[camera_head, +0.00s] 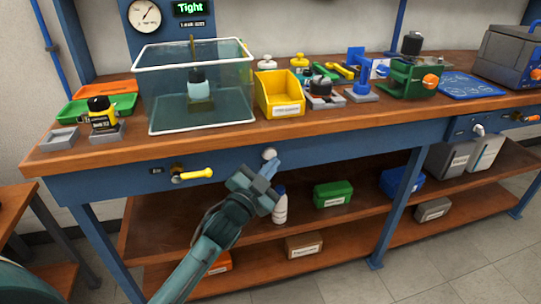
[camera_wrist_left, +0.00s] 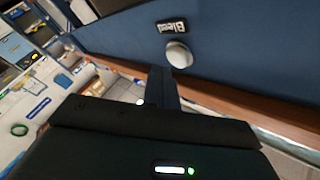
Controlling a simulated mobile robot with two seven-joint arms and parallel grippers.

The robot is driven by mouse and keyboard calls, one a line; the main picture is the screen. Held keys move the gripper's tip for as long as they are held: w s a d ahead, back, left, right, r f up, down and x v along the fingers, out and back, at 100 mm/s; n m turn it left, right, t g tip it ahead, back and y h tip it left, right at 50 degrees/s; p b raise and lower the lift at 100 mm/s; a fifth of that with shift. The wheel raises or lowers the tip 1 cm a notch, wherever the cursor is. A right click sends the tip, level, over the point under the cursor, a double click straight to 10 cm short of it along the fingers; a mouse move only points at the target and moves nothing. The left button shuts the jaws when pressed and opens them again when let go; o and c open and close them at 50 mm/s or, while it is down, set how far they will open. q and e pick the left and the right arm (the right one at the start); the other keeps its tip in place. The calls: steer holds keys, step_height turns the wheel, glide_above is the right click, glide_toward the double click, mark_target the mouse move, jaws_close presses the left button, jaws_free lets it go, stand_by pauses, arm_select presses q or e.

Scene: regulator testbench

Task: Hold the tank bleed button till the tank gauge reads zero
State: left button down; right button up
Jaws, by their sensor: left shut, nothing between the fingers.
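The round white bleed button (camera_head: 269,153) is on the blue front rail of the bench. In the left wrist view the button (camera_wrist_left: 179,54) sits beside a black label reading "Bleed" (camera_wrist_left: 172,26). My left gripper (camera_head: 269,168) is shut and empty, its fingertips just below the button. In the wrist view the fingertips (camera_wrist_left: 160,70) lie close to the button's edge; I cannot tell whether they touch it. A round white gauge (camera_head: 145,15) is on the blue panel behind the bench; its needle is too small to read surely. My right gripper is not in view.
A clear water tank (camera_head: 160,110) and a yellow bin (camera_head: 281,98) stand on the benchtop. A yellow-handled valve (camera_head: 195,174) sticks out of the rail left of my gripper. A white bottle (camera_head: 280,207) stands on the shelf below. A green display (camera_head: 190,8) reads "Tight".

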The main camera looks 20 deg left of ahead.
arm_select(q)
steer(key=shift+w, duration=0.1)
steer(key=shift+w+a, duration=0.25)
steer(key=shift+w+a, duration=0.25)
steer(key=shift+w, duration=0.15)
stand_by(2.4)
steer(key=shift+s+d, duration=0.1)
steer(key=shift+s, duration=0.05)
stand_by(0.4)
steer(key=shift+s+d+p, duration=0.4)
steer(key=shift+s+p, duration=0.15)
steer(key=shift+s, duration=0.05)
steer(key=s+d, duration=0.1)
steer(key=s+d+p, duration=0.1)
steer(key=s, duration=0.2)
steer(key=shift+s+d+p, duration=0.1)
steer(key=shift+d+p, duration=0.2)
steer(key=shift+d, duration=0.1)
